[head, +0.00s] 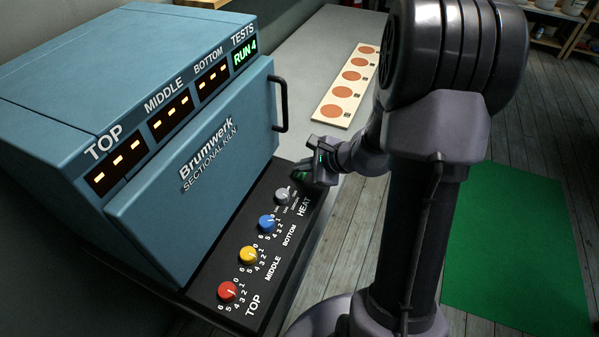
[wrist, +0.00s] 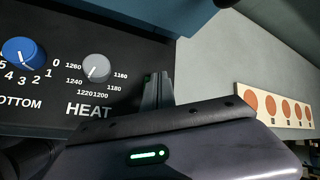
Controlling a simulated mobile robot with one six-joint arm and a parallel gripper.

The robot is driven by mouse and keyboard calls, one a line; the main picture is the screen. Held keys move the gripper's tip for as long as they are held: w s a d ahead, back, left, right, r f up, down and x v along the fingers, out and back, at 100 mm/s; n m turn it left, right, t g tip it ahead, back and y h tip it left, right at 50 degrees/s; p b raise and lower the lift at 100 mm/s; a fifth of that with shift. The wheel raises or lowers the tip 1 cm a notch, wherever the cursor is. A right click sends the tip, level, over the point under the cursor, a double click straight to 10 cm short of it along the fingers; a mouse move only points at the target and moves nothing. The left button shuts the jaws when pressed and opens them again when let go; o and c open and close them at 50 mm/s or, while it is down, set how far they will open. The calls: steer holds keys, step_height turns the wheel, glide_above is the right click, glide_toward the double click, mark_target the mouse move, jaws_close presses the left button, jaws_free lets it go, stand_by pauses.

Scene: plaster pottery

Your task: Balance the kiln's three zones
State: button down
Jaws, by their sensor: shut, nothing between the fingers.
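The blue kiln (head: 150,215) has its door shut. The black panel carries a red TOP knob (head: 227,291), a yellow MIDDLE knob (head: 248,256), a blue BOTTOM knob (head: 267,224) and a grey HEAT knob (head: 282,195). In the wrist view the blue knob (wrist: 22,53) points lower right, apparently near 2; the HEAT knob (wrist: 97,68) points down-left. My gripper (head: 310,175) is shut and empty, beside the HEAT knob, apart from it.
A pale strip with several orange discs (head: 348,85) lies on the grey bench (head: 310,45) beyond the gripper. The door handle (head: 283,104) juts out above the panel. A green mat (head: 515,235) lies on the wooden floor. Shelves with pots stand at the far right.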

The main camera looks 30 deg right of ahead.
mark_target(302, 176)
steer(key=shift+r, duration=0.2)
step_height(302, 176, up, 5)
steer(key=p, duration=0.3)
steer(key=shift+p, duration=0.4)
stand_by(0.4)
steer(key=s+a+r+n+g+y+b, duration=0.1)
steer(key=s+a+r+n, duration=0.55)
steer(key=a, duration=0.35)
steer(key=s+a+r+n+g+y, duration=0.1)
steer(key=s+a+r+n+g, duration=0.1)
steer(key=s+a+r+n, duration=0.6)
steer(key=s+n+h, duration=0.3)
steer(key=s+n, duration=0.1)
steer(key=s, duration=0.3)
steer(key=shift+s+a+r+b, duration=0.15)
steer(key=shift+s+r+b, duration=0.15)
steer(key=shift+s+r, duration=0.15)
